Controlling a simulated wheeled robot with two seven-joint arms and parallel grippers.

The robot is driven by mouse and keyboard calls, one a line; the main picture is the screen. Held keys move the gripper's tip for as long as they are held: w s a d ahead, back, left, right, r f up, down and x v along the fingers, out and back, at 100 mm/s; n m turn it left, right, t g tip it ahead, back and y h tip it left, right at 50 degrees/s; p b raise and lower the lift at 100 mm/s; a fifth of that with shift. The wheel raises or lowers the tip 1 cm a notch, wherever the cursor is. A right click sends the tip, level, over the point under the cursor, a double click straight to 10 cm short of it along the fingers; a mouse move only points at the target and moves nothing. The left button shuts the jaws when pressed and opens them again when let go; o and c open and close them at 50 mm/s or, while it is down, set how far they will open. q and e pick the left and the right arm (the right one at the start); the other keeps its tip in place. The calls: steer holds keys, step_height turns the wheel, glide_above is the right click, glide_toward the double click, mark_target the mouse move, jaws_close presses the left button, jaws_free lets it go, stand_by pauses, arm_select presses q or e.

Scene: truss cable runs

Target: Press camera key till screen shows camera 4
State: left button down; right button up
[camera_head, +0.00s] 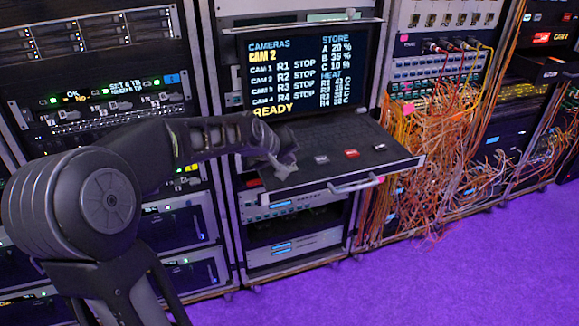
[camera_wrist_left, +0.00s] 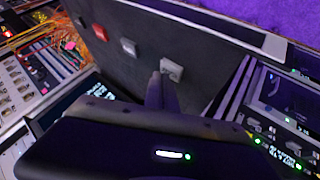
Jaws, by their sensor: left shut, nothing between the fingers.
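The screen (camera_head: 304,72) in the middle rack reads "CAMERAS", "CAM 2" in yellow and "READY" at the bottom. Below it a dark pulled-out drawer (camera_head: 352,172) carries a row of keys: a grey key (camera_head: 320,158), a red key (camera_head: 351,154) and another grey key (camera_head: 380,147). My left gripper (camera_head: 283,168) is shut and empty over the drawer's left end. In the left wrist view its fingertips (camera_wrist_left: 159,82) are right beside a pale key (camera_wrist_left: 172,69), the leftmost of the row. I cannot tell whether they touch it. Key labels are unreadable. My right gripper is not in view.
The drawer has a front handle (camera_head: 356,183). Orange cables (camera_head: 430,135) hang in a tangle from the rack on the right. Another equipment rack (camera_head: 95,90) stands on the left. The purple floor (camera_head: 440,270) in front is clear.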

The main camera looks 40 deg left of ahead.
arm_select(q)
steer(key=shift+f+b, duration=0.3)
steer(key=shift+f, duration=0.1)
steer(key=shift+r, duration=0.1)
stand_by(0.3)
steer(key=shift+r+p, duration=0.7)
steer(key=shift+r, duration=0.1)
steer(key=shift+r+p, duration=1.9)
steer(key=shift+r, duration=0.6)
steer(key=shift+r, duration=0.1)
stand_by(1.6)
step_height(320, 180, up, 4)
steer(key=p, duration=0.3)
steer(key=shift+f+p, duration=0.2)
steer(key=shift+p, duration=0.1)
